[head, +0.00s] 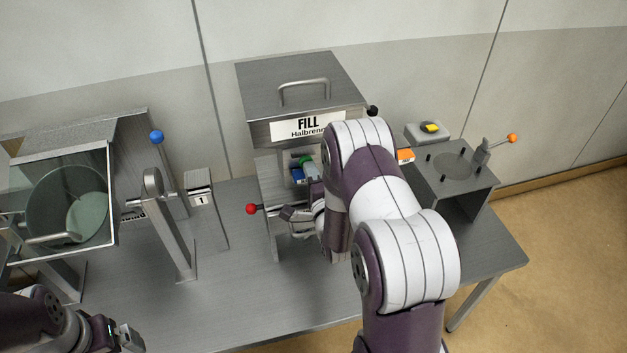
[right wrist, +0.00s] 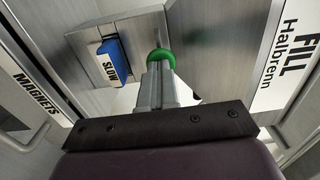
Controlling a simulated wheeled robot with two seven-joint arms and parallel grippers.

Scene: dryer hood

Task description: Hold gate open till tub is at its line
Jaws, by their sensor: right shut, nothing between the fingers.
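The steel FILL housing (head: 296,95) stands mid-bench with an open bay below. In the bay are a green knob (head: 306,161) and a blue SLOW block (head: 297,174). My right gripper (head: 290,213) is shut and empty at the bay's front, partly hidden by my arm. A red-knobbed handle (head: 250,209) is just left of it. In the right wrist view, the closed fingers (right wrist: 157,88) line up with the green knob (right wrist: 160,59); contact is unclear. The blue SLOW block (right wrist: 114,61) is left of them. My left gripper (head: 127,338) is at the lower left, its jaws unclear. I cannot make out a tub or gate.
A glass-fronted drum (head: 72,205) stands left, beside a post (head: 168,230) and a blue-knobbed lever (head: 157,137). A steel stand (head: 453,172) with an orange-knobbed lever (head: 511,138) is right. The front bench top (head: 235,300) is clear.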

